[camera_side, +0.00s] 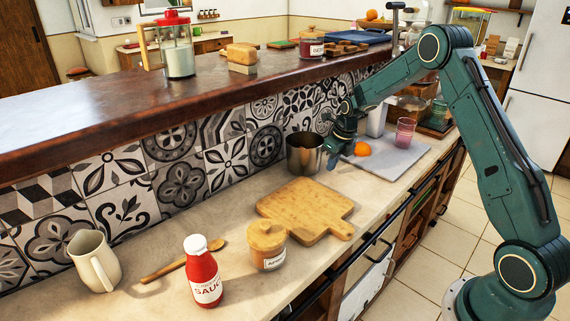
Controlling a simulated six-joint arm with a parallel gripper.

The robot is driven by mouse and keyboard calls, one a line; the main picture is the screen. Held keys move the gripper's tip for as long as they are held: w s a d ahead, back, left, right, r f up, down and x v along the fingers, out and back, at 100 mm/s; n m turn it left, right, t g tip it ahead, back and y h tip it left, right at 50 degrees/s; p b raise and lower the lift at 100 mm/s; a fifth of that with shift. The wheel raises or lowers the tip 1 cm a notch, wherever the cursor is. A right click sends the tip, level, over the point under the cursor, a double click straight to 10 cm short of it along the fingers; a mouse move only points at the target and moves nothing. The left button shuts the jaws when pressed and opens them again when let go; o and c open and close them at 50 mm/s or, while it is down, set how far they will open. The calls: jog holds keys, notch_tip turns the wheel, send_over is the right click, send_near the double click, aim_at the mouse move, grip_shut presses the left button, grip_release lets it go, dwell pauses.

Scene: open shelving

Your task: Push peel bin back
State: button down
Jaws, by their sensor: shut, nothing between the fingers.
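A metallic cylindrical bin (304,158), likely the peel bin, stands upright on the counter close to the patterned tile wall. Its open top faces up, and I cannot see what is inside. My gripper (336,146) is low over the counter, just right of the bin and close to its rim. Its fingers are small and dark here, shut with nothing held. I cannot tell whether they touch the bin.
A wooden cutting board (305,209) lies in front of the bin, with a wood-lidded jar (267,247) near it. An orange (362,149) and a pink glass (404,133) are on a grey board (388,160) to the right. A sauce bottle (203,272) and cream pitcher (94,262) stand left.

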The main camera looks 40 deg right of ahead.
jog(key=s+v, duration=0.1)
jog(key=v, duration=0.9)
jog(key=shift+s, duration=0.15)
